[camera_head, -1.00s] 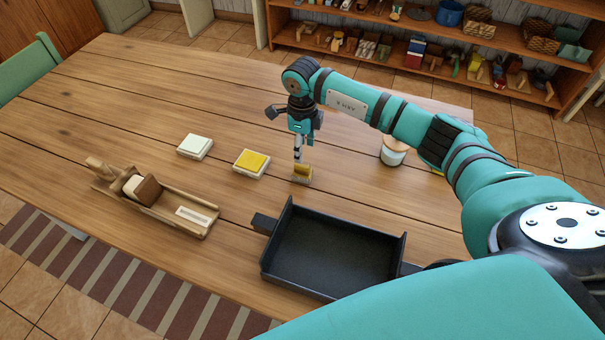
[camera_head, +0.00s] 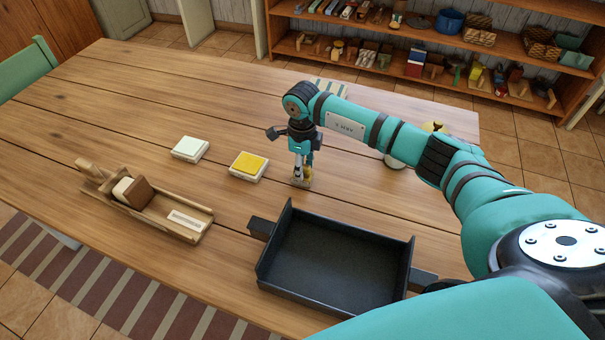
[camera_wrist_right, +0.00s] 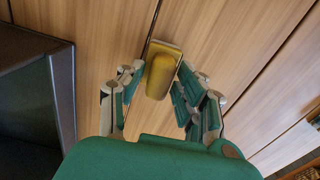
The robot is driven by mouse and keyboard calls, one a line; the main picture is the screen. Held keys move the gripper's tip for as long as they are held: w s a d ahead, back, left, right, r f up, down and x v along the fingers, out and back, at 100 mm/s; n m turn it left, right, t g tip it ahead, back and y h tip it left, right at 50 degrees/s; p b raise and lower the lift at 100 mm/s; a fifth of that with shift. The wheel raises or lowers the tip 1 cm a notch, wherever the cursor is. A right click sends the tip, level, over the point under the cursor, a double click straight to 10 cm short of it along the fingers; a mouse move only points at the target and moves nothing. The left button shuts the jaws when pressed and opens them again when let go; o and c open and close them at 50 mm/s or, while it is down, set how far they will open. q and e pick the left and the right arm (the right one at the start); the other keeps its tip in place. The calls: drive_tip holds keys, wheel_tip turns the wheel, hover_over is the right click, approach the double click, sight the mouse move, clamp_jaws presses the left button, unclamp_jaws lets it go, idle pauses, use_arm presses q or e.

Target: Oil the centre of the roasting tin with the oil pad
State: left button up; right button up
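The black roasting tin (camera_head: 262,270) stands on the table near its front edge, with its inside bare. A small block with a yellow grip, which looks like the oil pad (camera_head: 306,183), stands on the wood just behind the tin. My right gripper (camera_head: 302,175) is low over this pad. In the right wrist view the pad (camera_wrist_right: 161,74) lies between the spread fingers of my right gripper (camera_wrist_right: 160,78), with gaps showing on both sides. The tin's dark wall (camera_wrist_right: 62,95) shows at the left there. My left gripper is not in view.
A yellow-topped pad (camera_head: 249,162) and a pale one (camera_head: 190,148) sit left of my right gripper. A wooden tray (camera_head: 205,229) with a brown-and-white block lies at the left. A jar (camera_head: 394,161) is partly hidden behind my right arm. The table's far left is clear.

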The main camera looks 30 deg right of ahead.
clamp_jaws()
drive_tip(key=shift+r+p, duration=1.9)
drive_tip(key=shift+r, duration=1.15)
